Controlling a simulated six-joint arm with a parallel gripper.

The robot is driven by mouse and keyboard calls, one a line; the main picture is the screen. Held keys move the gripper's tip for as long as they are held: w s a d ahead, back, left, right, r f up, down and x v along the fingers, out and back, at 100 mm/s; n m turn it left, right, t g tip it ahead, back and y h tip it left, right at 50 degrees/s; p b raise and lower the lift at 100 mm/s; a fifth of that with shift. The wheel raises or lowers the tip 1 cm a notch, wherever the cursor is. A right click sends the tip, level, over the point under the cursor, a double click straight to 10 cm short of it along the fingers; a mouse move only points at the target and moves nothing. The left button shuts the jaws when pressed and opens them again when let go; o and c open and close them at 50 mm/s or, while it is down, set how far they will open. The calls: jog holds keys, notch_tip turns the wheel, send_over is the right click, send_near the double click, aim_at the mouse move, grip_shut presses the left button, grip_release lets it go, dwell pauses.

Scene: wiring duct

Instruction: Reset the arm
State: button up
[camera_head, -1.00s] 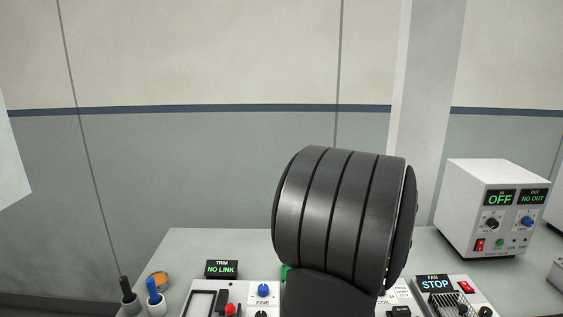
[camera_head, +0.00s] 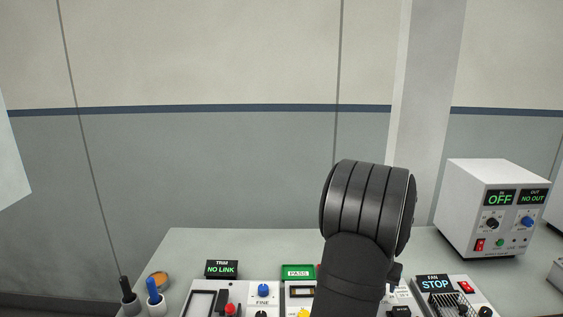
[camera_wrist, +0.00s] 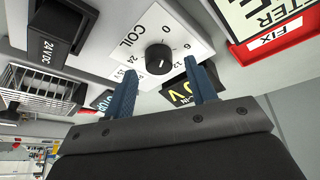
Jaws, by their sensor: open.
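My gripper (camera_wrist: 163,92) shows in the wrist view with its two blue fingers apart and nothing between them. Beyond the fingers is a white panel marked COIL with a black round knob (camera_wrist: 160,58). The fingertips appear apart from the knob. In the head view my dark arm covers part of the bench, and my gripper is hidden there.
A white power box (camera_head: 492,210) reading OFF and NO OUT stands at the right. A FAN display (camera_head: 435,283) reads STOP, a TRIM display (camera_head: 221,269) reads NO LINK, and a green PASS sign (camera_head: 298,272) stands mid-bench. Pen holders (camera_head: 156,304) stand at left.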

jog(key=shift+x, duration=0.95)
jog(key=shift+s+a+r+m, duration=0.1)
jog(key=shift+r+m, duration=0.05)
jog(key=shift+m, duration=0.65)
jog(key=s+a+r+n, duration=0.1)
jog(key=r+n, duration=0.1)
jog(key=r, duration=0.6)
jog(key=s+a+r+n+g, duration=0.1)
jog(key=a+r+n, duration=0.1)
jog(key=r, duration=0.5)
jog(key=shift+s+a+r+g, duration=0.25)
jog(key=shift+r+g, duration=0.05)
jog(key=shift+r, duration=0.1)
